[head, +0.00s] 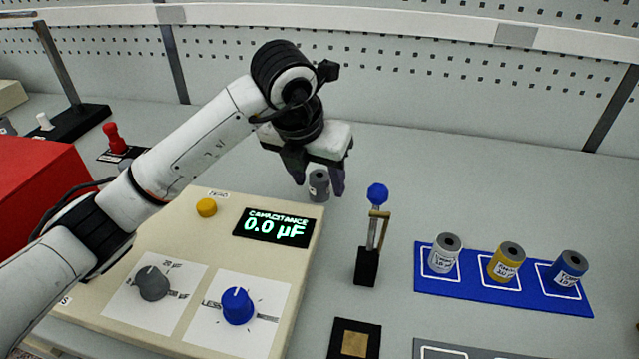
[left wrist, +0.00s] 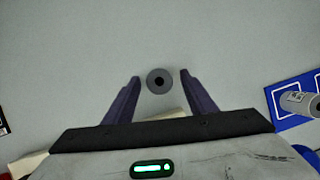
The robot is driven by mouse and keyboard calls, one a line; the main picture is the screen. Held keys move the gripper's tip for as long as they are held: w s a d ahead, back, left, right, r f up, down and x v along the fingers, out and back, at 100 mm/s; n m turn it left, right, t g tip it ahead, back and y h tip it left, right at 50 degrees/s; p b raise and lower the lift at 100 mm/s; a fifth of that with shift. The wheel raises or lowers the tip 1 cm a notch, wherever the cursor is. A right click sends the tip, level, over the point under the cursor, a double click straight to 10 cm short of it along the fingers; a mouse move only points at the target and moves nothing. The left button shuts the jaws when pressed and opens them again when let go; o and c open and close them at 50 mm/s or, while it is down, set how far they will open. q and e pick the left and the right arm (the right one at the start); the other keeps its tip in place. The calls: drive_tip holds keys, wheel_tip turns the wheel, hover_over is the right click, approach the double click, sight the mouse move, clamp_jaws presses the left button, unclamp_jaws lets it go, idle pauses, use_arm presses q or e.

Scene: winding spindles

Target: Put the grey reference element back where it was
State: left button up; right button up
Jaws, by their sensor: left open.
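A dark grey cylinder (head: 319,187) with a hole in its top stands upright on the table behind the meter box. My left gripper (head: 318,180) is open above it, pointing down, with a finger on each side. In the left wrist view the grey cylinder (left wrist: 161,81) shows between the fingertips of the gripper (left wrist: 160,77), with a gap on both sides. A lighter grey labelled cylinder (head: 445,254) stands in the left outline of the blue mat (head: 505,296). A grey mat (head: 430,351) with a white outline is partly cut off at the bottom. My right gripper is out of view.
The cream meter box (head: 215,262) reads 0.0 µF. A blue-knobbed lever switch (head: 377,194) stands right of the gripper. Yellow (head: 506,262) and blue (head: 568,270) cylinders stand on the blue mat. A red box (head: 40,190) is at left. The table behind the blue mat is clear.

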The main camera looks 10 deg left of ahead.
use_arm(q)
drive_tip(key=shift+w+d+f, duration=0.1)
drive_tip(key=shift+w+f, duration=0.2)
drive_tip(key=shift+f, duration=0.3)
drive_tip(key=c, duration=1.1)
